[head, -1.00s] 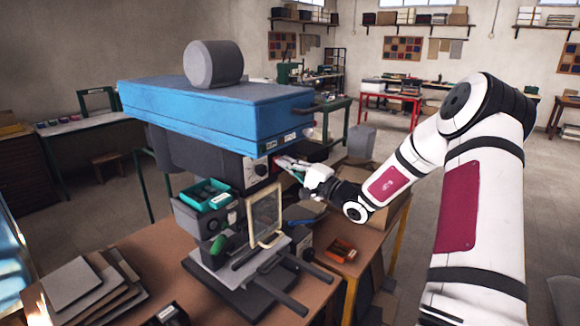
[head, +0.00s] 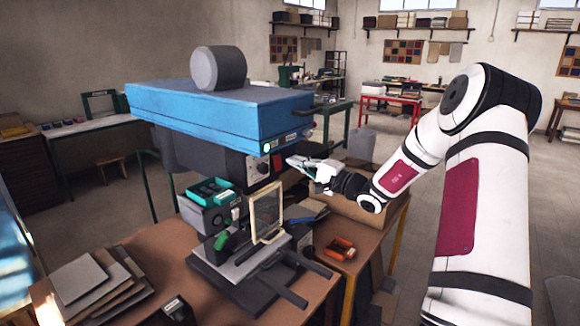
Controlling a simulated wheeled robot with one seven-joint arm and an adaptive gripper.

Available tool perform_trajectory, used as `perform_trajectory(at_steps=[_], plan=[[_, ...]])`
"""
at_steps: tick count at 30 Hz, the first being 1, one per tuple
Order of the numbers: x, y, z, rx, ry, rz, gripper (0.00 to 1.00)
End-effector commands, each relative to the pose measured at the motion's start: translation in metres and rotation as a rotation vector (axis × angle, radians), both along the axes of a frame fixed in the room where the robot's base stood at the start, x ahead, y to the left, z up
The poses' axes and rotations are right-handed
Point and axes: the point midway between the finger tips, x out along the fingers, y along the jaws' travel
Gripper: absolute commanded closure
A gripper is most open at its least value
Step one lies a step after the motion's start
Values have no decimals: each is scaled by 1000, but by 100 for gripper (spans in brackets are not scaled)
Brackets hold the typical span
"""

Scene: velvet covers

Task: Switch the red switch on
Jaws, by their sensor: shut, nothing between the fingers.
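The red switch (head: 277,162) shows as a small red patch on the dark front panel under the blue press head, to the right of a round dial. It is too small to tell which way it is set. My gripper (head: 290,160) is shut and empty, just right of the red switch, with its fingertips pointing left towards the panel. A small gap seems to lie between the fingertips and the switch.
The blue press head (head: 215,115) overhangs the panel and my gripper. An open carton (head: 350,208) stands beneath my wrist.

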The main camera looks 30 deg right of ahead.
Motion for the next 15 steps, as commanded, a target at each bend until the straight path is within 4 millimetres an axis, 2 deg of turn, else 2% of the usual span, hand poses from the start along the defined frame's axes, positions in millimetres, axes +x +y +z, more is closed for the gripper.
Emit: perform_trajectory(at_steps=[9, 15], plan=[[-52, -19, 10, -3, 0, -2, 100], [-79, -29, 16, -1, 0, -2, 100]])
